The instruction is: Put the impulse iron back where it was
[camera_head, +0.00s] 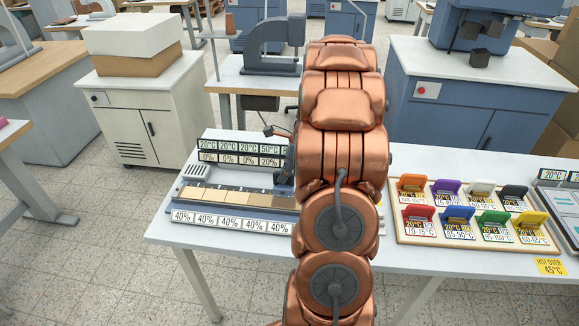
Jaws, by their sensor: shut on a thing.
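My copper arm rises through the middle of the view and hides most of my gripper (285,168). Only small dark parts show along the arm's left edge, just above the right end of the strip station. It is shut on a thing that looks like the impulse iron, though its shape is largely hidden. The strip station (187,168) lies on the white table, with a row of tan and cream patches and several 40% labels along its front. Temperature and percent displays (239,147) stand behind it. I cannot make out an empty rest for the iron.
A wooden tray (400,238) with several coloured holders and temperature labels lies right of my arm. Blue cabinets stand behind.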

